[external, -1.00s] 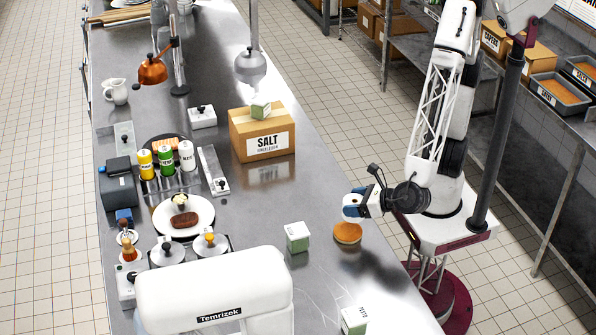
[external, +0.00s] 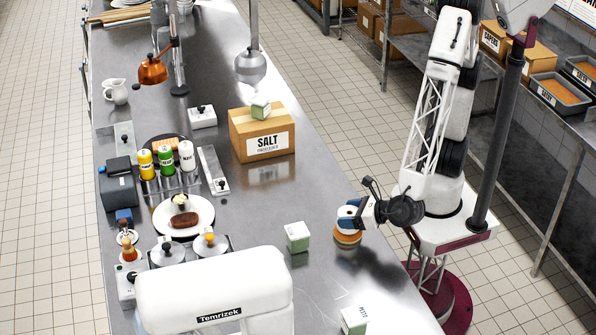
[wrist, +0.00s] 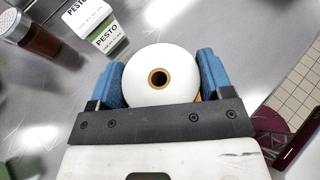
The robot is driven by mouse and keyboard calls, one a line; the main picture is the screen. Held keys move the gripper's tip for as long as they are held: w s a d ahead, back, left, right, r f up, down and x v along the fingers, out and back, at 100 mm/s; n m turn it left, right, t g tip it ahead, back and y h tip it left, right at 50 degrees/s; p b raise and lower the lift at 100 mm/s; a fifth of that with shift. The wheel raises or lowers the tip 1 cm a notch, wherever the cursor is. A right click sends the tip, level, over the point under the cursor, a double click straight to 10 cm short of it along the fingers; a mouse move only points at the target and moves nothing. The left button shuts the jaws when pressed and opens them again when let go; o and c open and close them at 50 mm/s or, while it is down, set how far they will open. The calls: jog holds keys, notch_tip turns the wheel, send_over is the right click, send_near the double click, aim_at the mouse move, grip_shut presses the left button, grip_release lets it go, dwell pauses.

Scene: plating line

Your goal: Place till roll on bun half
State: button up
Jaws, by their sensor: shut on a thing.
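The till roll (wrist: 160,75) is white with a brown core, and in the wrist view it sits between my blue fingers. My gripper (external: 349,222) is shut on the roll, with a finger on each side. The bun half (external: 347,239) is orange-brown and lies on the steel counter, directly below my gripper in the external view. The roll is low over the bun; I cannot tell whether they touch. In the wrist view the roll hides nearly all of the bun, with only a sliver of orange beside the right finger.
A green and white box (external: 297,237) stands left of the bun, and a pesto box (external: 354,320) stands nearer the front. A salt carton (external: 262,133) is farther back. A plate (external: 207,213) with a brown patty is at the left. Counter around the bun is clear.

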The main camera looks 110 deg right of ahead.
jog(key=shift+f, duration=0.35)
jog(key=o, duration=1)
jog(key=shift+r, duration=0.2)
jog(key=shift+s+a, duration=0.1)
jog(key=shift+v, duration=0.85)
jog(key=r, duration=0.6)
jog(key=shift+s+a, duration=0.35)
jog(key=shift+r, duration=0.75)
jog(key=shift+d, duration=0.1)
